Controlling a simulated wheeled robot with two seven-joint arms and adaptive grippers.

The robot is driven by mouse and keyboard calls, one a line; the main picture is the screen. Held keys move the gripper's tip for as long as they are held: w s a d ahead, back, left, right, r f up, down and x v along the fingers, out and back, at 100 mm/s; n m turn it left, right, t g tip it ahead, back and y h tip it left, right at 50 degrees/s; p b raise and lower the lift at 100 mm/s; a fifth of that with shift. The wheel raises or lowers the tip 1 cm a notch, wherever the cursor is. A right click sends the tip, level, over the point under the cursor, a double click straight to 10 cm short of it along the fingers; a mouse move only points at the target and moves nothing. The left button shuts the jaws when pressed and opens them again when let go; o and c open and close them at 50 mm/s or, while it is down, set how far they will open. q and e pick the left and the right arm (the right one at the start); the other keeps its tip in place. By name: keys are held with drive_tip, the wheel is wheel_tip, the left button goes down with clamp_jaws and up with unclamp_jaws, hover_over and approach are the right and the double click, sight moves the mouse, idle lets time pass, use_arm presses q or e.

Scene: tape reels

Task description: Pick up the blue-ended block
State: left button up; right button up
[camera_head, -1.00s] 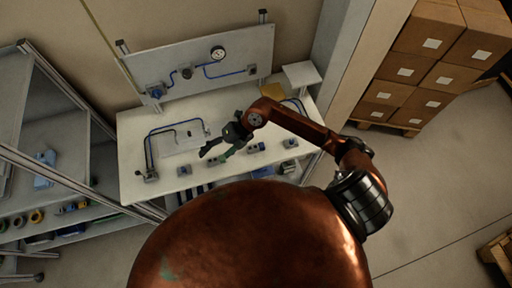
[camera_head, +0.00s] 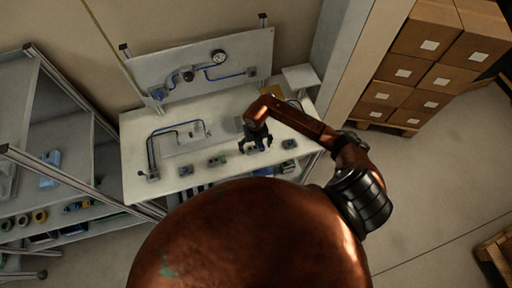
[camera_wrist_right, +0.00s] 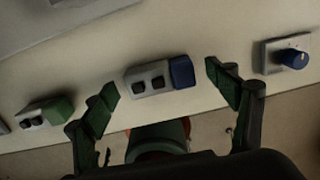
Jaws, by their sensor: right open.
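The blue-ended block is a small grey block (camera_wrist_right: 150,80) with two dark sockets and a blue right end. In the right wrist view it lies near the table's front edge, between the spread fingers of my right gripper (camera_wrist_right: 163,82). The fingers are open, one off each end, and do not appear to touch it. In the head view my right gripper (camera_head: 256,146) points down over the front of the table and mostly hides the block. My left gripper is not in view.
A green-ended block (camera_wrist_right: 55,108) lies to the left and a plate with a blue knob (camera_wrist_right: 292,58) to the right. The white table (camera_head: 225,180) carries a flat panel with blue tubing (camera_head: 180,130). A shelf rack stands left; stacked cartons (camera_head: 420,75) stand right.

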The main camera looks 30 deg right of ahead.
drive_tip(key=shift+f, duration=0.45)
drive_tip(key=shift+c, duration=0.2)
drive_tip(key=c, duration=1.3)
